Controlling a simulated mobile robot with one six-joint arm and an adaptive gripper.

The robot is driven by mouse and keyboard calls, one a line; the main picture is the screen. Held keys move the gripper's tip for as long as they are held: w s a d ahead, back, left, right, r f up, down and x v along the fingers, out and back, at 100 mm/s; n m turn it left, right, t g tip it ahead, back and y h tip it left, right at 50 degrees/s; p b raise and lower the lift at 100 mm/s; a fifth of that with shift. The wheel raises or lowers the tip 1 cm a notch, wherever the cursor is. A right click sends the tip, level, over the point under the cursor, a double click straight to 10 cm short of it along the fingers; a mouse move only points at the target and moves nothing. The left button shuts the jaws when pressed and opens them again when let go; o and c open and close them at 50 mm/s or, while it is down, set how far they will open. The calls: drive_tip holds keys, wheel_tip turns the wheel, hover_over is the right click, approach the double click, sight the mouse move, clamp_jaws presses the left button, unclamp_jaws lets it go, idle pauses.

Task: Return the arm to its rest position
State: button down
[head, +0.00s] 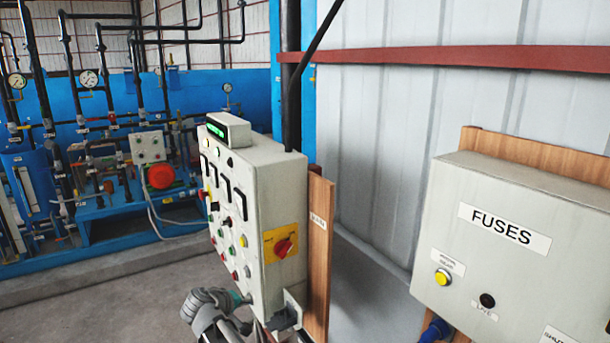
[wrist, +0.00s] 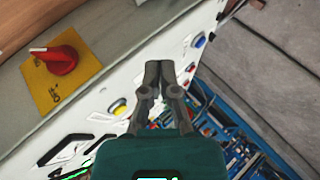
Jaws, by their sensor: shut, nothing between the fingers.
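My gripper (wrist: 165,68) shows in the wrist view with its two dark grey fingers together and nothing between them. In the wrist view it is in front of the control panel (wrist: 95,85), to the right of the red rotary switch (wrist: 62,60) on its yellow plate; I cannot tell whether it touches the panel. In the head view my grey arm (head: 208,308) rises at the bottom edge, close to the lower front of the control panel (head: 285,190). The fingertips cannot be made out there. The red switch (head: 284,246) is on the panel's side face.
A grey fuse box (head: 510,250) on a wooden board stands at the right. Blue machinery with pipes and gauges (head: 89,78) fills the back left. A red horizontal rail (head: 460,58) crosses the metal wall. Grey floor (head: 110,295) is open at the lower left.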

drive_tip(key=s+d+f+m+g+y+b, duration=0.1)
drive_tip(key=s+d+f, duration=0.4)
drive_tip(key=d, duration=0.6)
drive_tip(key=s+d+f+m+g+y+b, duration=0.2)
drive_tip(key=s+d+f+m+g+b, duration=0.2)
drive_tip(key=d, duration=0.8)
drive_tip(key=s+d+f+m+g+y+b, duration=0.2)
drive_tip(key=s+d+f, duration=0.5)
drive_tip(key=d, duration=0.4)
drive_tip(key=m+g+b, duration=0.1)
drive_tip(key=g, duration=0.1)
drive_tip(key=shift+d+g, duration=0.15)
drive_tip(key=shift+g, duration=0.25)
drive_tip(key=shift+s+f, duration=0.1)
